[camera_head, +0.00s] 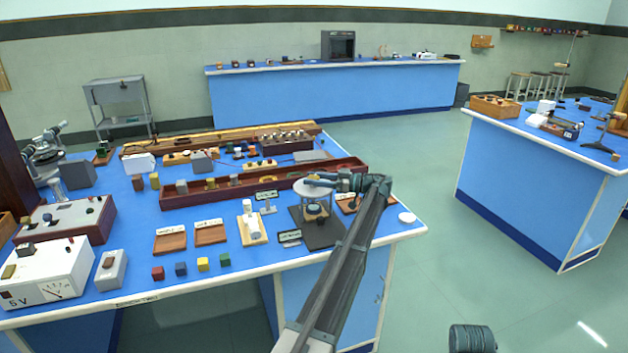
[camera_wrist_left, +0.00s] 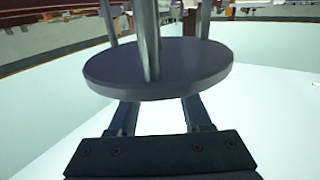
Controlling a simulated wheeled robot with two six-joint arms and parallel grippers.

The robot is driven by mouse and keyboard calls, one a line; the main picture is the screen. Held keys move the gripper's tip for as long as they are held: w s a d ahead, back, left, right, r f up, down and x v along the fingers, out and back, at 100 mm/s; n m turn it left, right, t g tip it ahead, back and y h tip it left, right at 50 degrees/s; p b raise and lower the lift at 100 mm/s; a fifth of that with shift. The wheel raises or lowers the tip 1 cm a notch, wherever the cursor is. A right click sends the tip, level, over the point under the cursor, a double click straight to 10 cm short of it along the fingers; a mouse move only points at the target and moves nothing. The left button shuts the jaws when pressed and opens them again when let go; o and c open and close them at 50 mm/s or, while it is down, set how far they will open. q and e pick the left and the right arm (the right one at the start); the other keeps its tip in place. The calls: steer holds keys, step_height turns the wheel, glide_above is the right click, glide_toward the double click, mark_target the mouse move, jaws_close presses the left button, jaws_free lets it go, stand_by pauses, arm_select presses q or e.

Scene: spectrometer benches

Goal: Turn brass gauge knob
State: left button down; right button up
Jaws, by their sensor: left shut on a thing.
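A small instrument with a round grey top (camera_head: 312,190) stands on a black base plate (camera_head: 318,228) near the right end of the blue bench. My left gripper (camera_head: 314,181) reaches in from the right at the level of this round top. In the left wrist view a grey disc (camera_wrist_left: 158,70) with upright metal posts covers the tips of my two fingers. The fingers are shut on a part of this instrument that the disc hides. I cannot make out a brass knob in either view.
On the blue bench, a long dark red tray (camera_head: 264,182) lies behind the instrument. Floor is clear between this bench and the right-hand bench (camera_head: 530,180).

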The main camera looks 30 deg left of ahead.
arm_select(q)
steer(key=shift+n+g+h, duration=0.3)
steer(key=shift+n+g, duration=0.2)
steer(key=shift+g, duration=0.3)
steer(key=shift+c, duration=1.7)
jaws_free()
